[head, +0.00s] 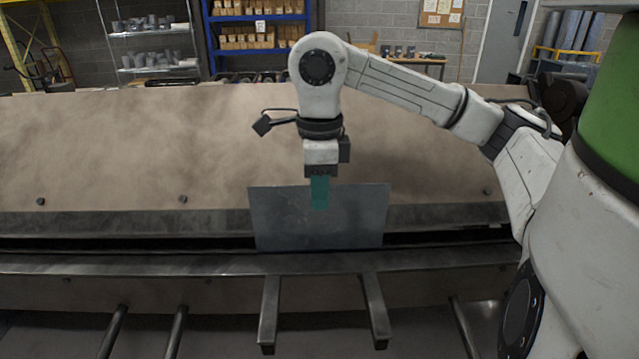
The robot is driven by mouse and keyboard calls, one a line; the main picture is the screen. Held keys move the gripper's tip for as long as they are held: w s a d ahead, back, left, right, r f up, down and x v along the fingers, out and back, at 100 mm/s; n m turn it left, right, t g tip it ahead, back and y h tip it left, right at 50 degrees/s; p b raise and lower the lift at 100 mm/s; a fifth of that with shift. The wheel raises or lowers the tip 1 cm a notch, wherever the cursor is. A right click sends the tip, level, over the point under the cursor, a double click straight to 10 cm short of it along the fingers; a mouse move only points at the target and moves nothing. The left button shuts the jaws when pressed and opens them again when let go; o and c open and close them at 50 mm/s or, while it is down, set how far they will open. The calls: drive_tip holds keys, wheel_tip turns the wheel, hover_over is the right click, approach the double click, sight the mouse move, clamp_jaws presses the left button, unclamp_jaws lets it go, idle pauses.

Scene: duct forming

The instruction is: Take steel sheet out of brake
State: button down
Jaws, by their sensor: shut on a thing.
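The steel sheet (350,218) is a grey, flat, four-sided plate standing nearly upright at the brake's dark slot. Its lower edge is at the slot, and I cannot tell whether it sits inside it. The brake (110,150) is a wide machine with a tan, stained upper face and dark metal jaws. My gripper (319,195) points down at the sheet's top edge, left of its middle. Its teal fingers are shut on the sheet. The far finger is hidden behind the sheet.
Two support arms (269,310) and (374,310) stick out from the brake's front bed (150,263). Dark rods (112,330) stand out at the lower left. Behind the brake are a blue shelf (207,40) with boxes and a wire rack (150,50). The space above the bed at the left is clear.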

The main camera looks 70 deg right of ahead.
drive_tip(key=shift+r, duration=0.15)
idle(0.5)
drive_tip(key=shift+r, duration=0.3)
drive_tip(key=s+a+b, duration=0.4)
drive_tip(key=a, duration=0.7)
drive_tip(key=shift+a, duration=0.3)
